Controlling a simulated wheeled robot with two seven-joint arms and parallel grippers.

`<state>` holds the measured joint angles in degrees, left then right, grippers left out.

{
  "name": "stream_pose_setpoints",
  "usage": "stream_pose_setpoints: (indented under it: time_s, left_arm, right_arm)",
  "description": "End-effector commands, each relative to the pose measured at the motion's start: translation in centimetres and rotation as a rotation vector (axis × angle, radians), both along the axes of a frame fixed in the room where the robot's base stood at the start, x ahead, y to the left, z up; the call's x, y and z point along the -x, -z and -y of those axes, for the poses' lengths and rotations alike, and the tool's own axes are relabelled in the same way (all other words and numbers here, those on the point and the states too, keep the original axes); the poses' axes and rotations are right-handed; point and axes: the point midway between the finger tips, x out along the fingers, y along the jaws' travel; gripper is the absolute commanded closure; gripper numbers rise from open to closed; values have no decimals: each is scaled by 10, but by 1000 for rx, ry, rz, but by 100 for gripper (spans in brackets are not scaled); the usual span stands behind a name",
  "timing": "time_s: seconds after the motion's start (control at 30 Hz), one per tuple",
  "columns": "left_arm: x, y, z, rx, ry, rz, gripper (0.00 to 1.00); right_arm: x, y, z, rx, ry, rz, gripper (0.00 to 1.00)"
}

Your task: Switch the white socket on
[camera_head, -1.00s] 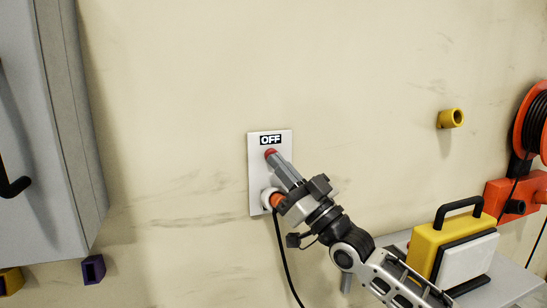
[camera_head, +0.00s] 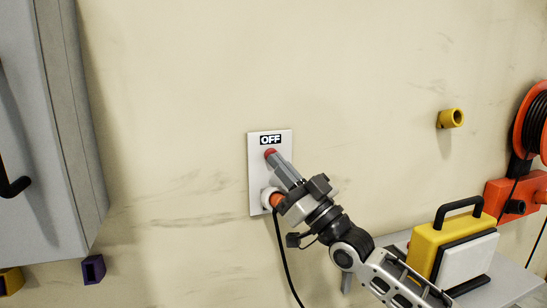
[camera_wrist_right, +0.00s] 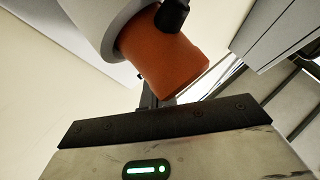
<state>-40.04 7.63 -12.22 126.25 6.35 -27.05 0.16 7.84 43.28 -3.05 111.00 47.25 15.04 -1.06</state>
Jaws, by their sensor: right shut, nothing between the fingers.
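The white socket (camera_head: 257,178) is a plate on the beige wall, with a label (camera_head: 270,140) at its top reading "OFF". A red button (camera_head: 270,153) sits just below the label. My right gripper (camera_head: 275,160) is shut and empty, its fingertips at the red button and partly covering it; they look to be touching or very close. An orange plug (camera_head: 277,200) sits in the round outlet low on the plate, with a black cable hanging down. The plug is also large in the right wrist view (camera_wrist_right: 165,55). My left gripper is out of view.
A grey cabinet (camera_head: 55,130) hangs on the left. A yellow work lamp (camera_head: 455,250) stands on a grey surface at the lower right. A yellow wall fitting (camera_head: 450,118) and an orange cable reel (camera_head: 530,125) are at the right. The wall above the socket is clear.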

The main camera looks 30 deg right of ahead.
Motion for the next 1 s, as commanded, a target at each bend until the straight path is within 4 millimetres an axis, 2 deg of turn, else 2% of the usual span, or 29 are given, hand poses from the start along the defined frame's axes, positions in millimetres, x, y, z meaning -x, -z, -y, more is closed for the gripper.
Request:
stream_pose_setpoints:
  time_s: [0.3,1.0]
  left_arm:
    - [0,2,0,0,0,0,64]
    - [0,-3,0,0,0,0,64]
  right_arm:
    - [-8,0,2,0,0,0,100]
    - [-1,2,0,0,1,-2,100]
